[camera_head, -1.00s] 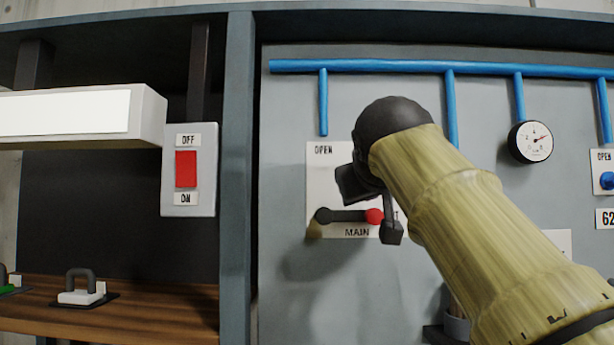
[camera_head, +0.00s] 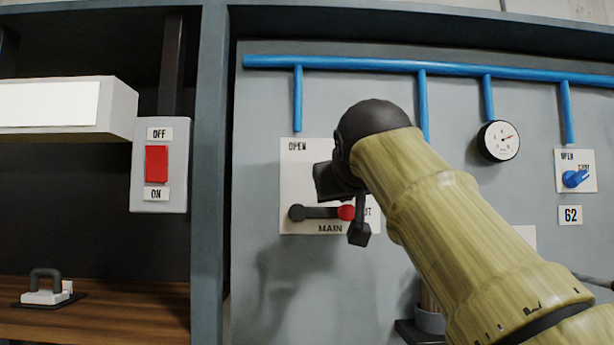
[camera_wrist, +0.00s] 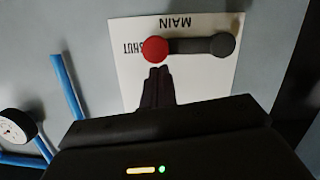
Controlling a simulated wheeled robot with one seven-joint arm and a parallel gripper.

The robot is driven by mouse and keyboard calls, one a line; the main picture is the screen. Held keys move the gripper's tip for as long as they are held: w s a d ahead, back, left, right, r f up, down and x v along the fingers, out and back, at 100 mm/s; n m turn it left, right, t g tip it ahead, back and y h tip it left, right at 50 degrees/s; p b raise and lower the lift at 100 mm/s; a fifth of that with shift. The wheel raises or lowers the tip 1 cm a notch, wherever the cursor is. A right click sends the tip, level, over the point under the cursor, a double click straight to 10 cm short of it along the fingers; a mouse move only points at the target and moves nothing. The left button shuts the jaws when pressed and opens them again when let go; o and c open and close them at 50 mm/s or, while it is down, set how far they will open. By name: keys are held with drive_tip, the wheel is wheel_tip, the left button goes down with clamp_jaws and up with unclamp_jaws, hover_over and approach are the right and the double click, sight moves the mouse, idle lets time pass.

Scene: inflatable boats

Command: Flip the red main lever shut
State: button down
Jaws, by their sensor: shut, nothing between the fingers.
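The main lever is a dark grey bar (camera_head: 321,212) with a round pivot at its left end and a red knob (camera_head: 347,212) at its right end. It lies level on a white plate (camera_head: 300,165) marked OPEN at the top left and MAIN below, its knob beside the partly hidden right-hand label. The wrist view, upside down, shows the red knob (camera_wrist: 155,49) next to the word SHUT. My gripper (camera_head: 359,236) is shut and empty, just right of and below the knob in the head view. Its fingertips (camera_wrist: 158,70) are close to the knob; contact is unclear.
Blue pipes (camera_head: 430,66) run above the plate, with a gauge (camera_head: 498,141) and a small blue valve (camera_head: 575,179) to the right. A red rocker switch (camera_head: 156,166) is on the left, beyond an upright post (camera_head: 209,180). The panel below the plate is clear.

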drive_tip(key=s+a+r+p, duration=0.1)
drive_tip(key=s+r, duration=0.5)
drive_tip(key=s, duration=0.3)
drive_tip(key=shift+s+a, duration=0.15)
drive_tip(key=shift+s, duration=0.2)
idle(0.3)
drive_tip(key=shift+f, duration=0.1)
